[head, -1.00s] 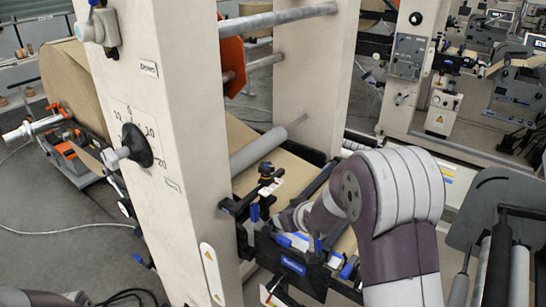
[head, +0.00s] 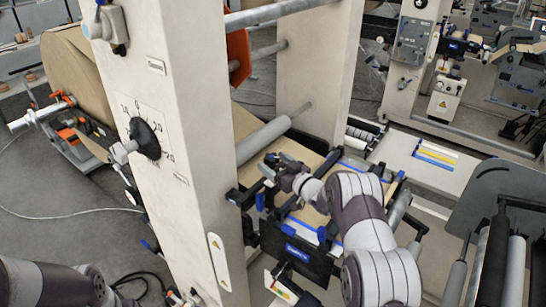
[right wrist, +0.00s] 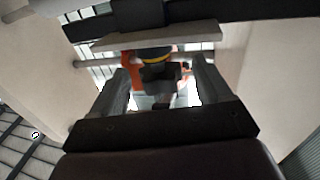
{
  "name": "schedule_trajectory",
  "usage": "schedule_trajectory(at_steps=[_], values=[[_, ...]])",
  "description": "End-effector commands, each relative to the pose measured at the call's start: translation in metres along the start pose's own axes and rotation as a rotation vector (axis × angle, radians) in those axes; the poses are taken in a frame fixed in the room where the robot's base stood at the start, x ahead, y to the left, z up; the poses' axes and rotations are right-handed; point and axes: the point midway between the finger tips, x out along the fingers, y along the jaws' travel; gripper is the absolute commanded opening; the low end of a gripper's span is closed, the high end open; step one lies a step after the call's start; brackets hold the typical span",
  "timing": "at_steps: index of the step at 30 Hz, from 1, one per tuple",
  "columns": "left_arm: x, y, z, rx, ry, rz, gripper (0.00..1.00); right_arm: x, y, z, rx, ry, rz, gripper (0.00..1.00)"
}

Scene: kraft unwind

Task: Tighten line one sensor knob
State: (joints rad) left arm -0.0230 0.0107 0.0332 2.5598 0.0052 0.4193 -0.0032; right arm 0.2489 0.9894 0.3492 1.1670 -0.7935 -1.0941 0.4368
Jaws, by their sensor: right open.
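My right gripper (head: 280,166) is over the sensor assembly on the machine's web table, and it hides most of that assembly in the head view. In the right wrist view its two grey fingers (right wrist: 162,78) stand apart. Between them, farther along the view, is a dark knob-like part (right wrist: 158,72) with a yellow ring above it. It looks like the sensor knob; I cannot tell whether the fingers touch it. A light bar (right wrist: 160,40) crosses just above it. My left arm shows at the bottom left of the head view, but its gripper is not visible.
A tall cream frame post (head: 185,190) with a black dial knob (head: 146,139) stands left of the right gripper. A grey roller (head: 264,143) lies behind it. The black sensor-station front plate (head: 295,258) with blue clips is below. A kraft roll (head: 75,75) is at left.

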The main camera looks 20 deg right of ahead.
Motion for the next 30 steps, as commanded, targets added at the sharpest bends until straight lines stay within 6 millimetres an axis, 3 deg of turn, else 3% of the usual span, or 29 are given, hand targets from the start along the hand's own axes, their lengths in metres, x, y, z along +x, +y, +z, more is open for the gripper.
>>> schedule_trajectory(at_steps=[3, 11, 15, 16, 23, 30], values=[[-0.006, 0.000, -0.001, 0.000, 0.000, 0.000, 0.76, 0.010, -0.001, -0.001, 0.001, 0.000, -0.001, 0.78], [-0.005, 0.000, 0.000, 0.000, -0.001, 0.000, 0.76, 0.012, 0.000, 0.001, 0.001, -0.001, 0.001, 0.75], [-0.005, 0.000, 0.000, 0.000, -0.001, 0.000, 0.76, 0.012, 0.000, 0.001, 0.001, -0.001, 0.001, 0.29], [-0.005, 0.000, 0.000, 0.000, -0.001, 0.000, 0.76, 0.012, 0.000, 0.001, 0.001, -0.001, 0.001, 0.22], [-0.002, 0.000, 0.000, 0.000, 0.000, 0.000, 0.76, 0.012, 0.000, 0.001, 0.001, -0.001, 0.013, 0.22], [0.017, 0.000, 0.002, 0.000, 0.000, 0.000, 0.76, 0.012, -0.003, 0.005, 0.001, 0.000, 0.104, 0.22]])
